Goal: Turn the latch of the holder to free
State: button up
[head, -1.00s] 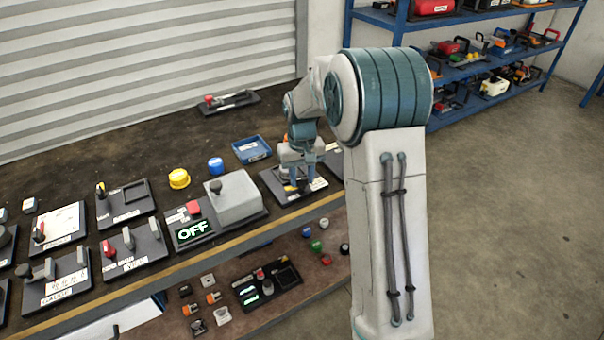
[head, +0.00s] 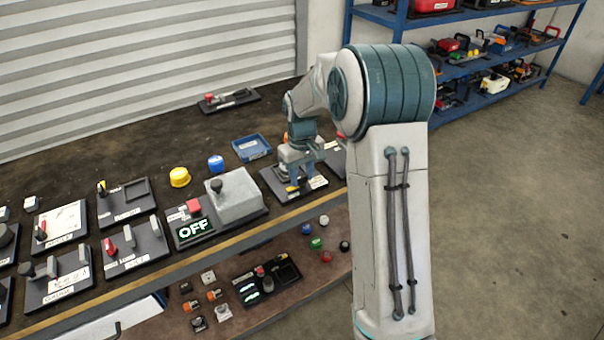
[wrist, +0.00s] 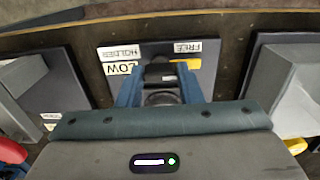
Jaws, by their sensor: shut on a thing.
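The holder (wrist: 208,50) is a flat grey plate with a dark edge. In the wrist view it carries upside-down labels HOLDER, FREE (wrist: 187,47) and LOW. Its latch (wrist: 159,74) is a dark block between the two blue fingers of my gripper (wrist: 158,86). My gripper is shut on the latch. A yellow piece (wrist: 192,64) shows beside the right finger, near the FREE label. In the head view my gripper (head: 300,178) is down at the holder plate (head: 317,184), and the latch is hidden there. The latch's exact angle cannot be told.
A blue tray (head: 251,147) lies behind. The bench's yellow-striped front edge (head: 240,229) is near. More switch boards fill the left.

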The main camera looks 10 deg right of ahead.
aim_at(301, 176)
jog(key=o, duration=1)
jog(key=shift+r, duration=0.1)
notch_tip(301, 176, up, 14)
jog(key=shift+f+p, duration=0.15)
jog(key=shift+p, duration=0.35)
jog(key=shift+s, duration=0.1)
jog(key=s+r+m+t+p, duration=0.1)
jog(key=s, duration=0.8)
jog(key=s+r+m+t+p, duration=0.1)
jog(key=s+p, duration=0.1)
jog(key=s, duration=0.7)
jog(key=s+r+m+p, duration=0.1)
jog(key=s+m+p, duration=0.1)
jog(key=s, duration=0.7)
jog(key=shift+s+r+t, duration=0.2)
jog(key=shift+r+t, duration=0.1)
jog(key=shift+t, duration=0.1)
